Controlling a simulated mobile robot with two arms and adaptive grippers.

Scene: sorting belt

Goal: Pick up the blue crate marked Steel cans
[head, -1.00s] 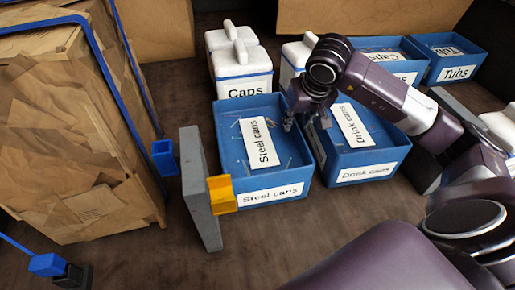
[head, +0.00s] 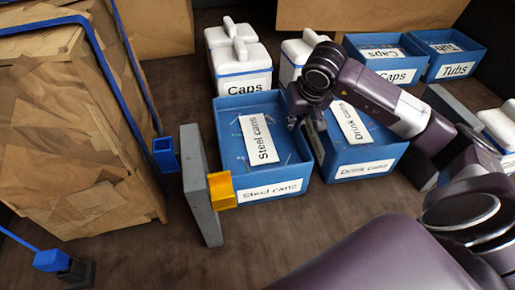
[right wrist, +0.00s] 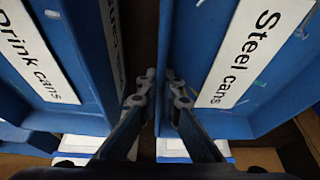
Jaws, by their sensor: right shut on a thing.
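The blue crate marked Steel cans (head: 228,180) stands on the brown floor in the middle of the head view, with a white label inside and one on its front. A few thin bits lie in it. My right gripper (head: 305,120) is at its right side wall, beside the Drink cans crate. In the right wrist view the gripper (right wrist: 160,95) points down with its fingers close together at the wall of the Steel cans crate (right wrist: 182,75). It is shut on that wall. My left gripper is not in view.
The blue Drink cans crate (head: 385,156) stands close on the right. A white Caps container (head: 245,65) is behind. A grey panel with a yellow block (head: 222,190) stands close to the left. Blue Caps (head: 400,62) and Tubs (head: 458,60) crates are farther back. Floor in front is clear.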

